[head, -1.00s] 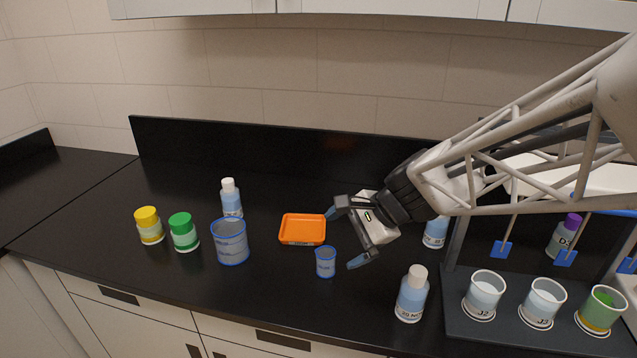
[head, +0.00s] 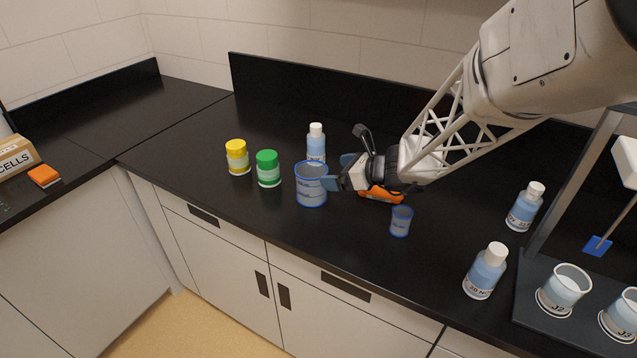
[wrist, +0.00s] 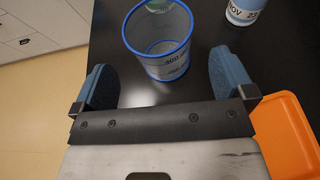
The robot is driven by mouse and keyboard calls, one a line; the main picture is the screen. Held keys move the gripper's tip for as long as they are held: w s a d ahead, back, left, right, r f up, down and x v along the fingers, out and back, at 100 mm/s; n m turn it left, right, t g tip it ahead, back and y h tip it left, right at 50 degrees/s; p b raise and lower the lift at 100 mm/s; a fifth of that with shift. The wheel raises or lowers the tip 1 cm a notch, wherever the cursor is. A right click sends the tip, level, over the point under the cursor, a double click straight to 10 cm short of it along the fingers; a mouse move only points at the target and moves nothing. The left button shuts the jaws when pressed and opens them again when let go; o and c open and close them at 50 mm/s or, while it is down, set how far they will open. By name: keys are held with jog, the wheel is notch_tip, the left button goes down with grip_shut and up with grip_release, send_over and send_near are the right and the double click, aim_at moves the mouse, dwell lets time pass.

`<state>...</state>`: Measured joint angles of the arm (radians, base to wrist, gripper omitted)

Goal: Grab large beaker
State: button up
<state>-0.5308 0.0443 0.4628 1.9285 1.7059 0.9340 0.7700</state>
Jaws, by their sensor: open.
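The large beaker (head: 311,188) is a clear beaker with a blue rim and base, upright on the black counter. My gripper (head: 339,172) is open just to its right in the head view, with its fingers pointing left at it. In the wrist view the large beaker (wrist: 160,48) stands ahead of the opening between the two blue fingers of my gripper (wrist: 165,85). It appears empty and is not gripped. A smaller blue-rimmed beaker (head: 401,221) stands to the right, nearer the front edge.
An orange tray (head: 380,196) lies under my gripper, partly hidden. A green-lidded jar (head: 268,168), a yellow-lidded jar (head: 237,157) and a white-capped bottle (head: 316,145) stand near the beaker. Another bottle (head: 485,272) and a dark rack (head: 530,310) are at right.

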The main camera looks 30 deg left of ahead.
aim_at(299, 173)
dwell(0.3)
jog(key=shift+x, duration=1.3)
jog(key=shift+x, duration=2.6)
jog(key=shift+s, duration=0.15)
jog(key=c, duration=0.9)
jog(key=shift+r, duration=0.15)
